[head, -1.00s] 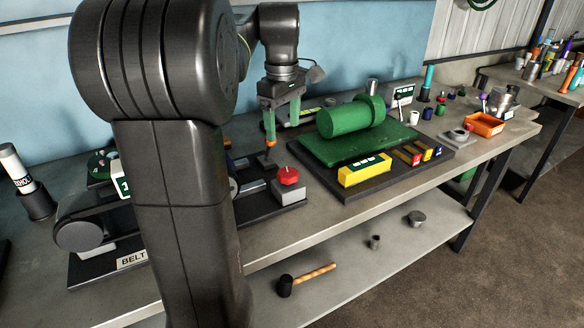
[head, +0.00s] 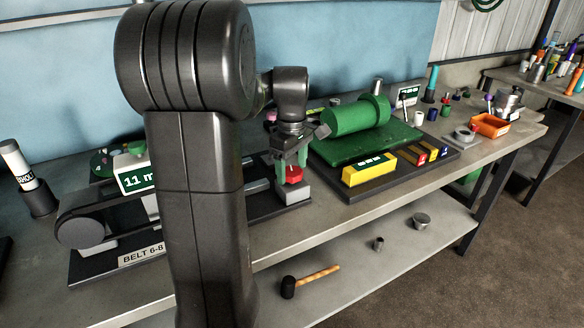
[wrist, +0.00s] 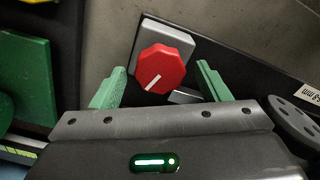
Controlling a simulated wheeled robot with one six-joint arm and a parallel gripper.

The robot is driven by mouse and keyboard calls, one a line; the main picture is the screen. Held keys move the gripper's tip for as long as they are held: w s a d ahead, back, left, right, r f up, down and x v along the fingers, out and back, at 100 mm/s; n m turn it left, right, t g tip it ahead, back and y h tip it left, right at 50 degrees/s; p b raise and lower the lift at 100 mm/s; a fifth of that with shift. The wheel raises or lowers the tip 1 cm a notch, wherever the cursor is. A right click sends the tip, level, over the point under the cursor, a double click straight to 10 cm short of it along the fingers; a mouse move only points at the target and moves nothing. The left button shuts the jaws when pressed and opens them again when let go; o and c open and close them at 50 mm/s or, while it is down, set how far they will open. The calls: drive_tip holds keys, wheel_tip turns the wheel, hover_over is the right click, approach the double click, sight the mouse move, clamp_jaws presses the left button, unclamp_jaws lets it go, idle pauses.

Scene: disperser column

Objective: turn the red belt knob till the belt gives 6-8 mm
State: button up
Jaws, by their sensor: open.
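The red belt knob (head: 292,174) sits on a grey block at the right end of the belt base. In the wrist view the knob (wrist: 161,69) is faceted, with a white pointer line toward the lower left. My gripper (head: 289,176) is over the knob, pointing down. In the wrist view its green fingers (wrist: 160,82) are apart, one on each side of the knob, with gaps between. The belt unit (head: 112,206) is partly hidden behind my arm.
A green motor-like cylinder (head: 350,116) lies on a green plate right of the knob, with a yellow block (head: 369,169) in front. An orange tray (head: 490,126) is further right. A mallet (head: 310,281) lies on the lower shelf. The bench front edge is clear.

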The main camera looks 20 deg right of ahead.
drive_tip(key=shift+f, duration=0.2)
drive_tip(key=shift+c, duration=0.2)
drive_tip(key=c, duration=0.9)
drive_tip(key=shift+r, duration=0.1)
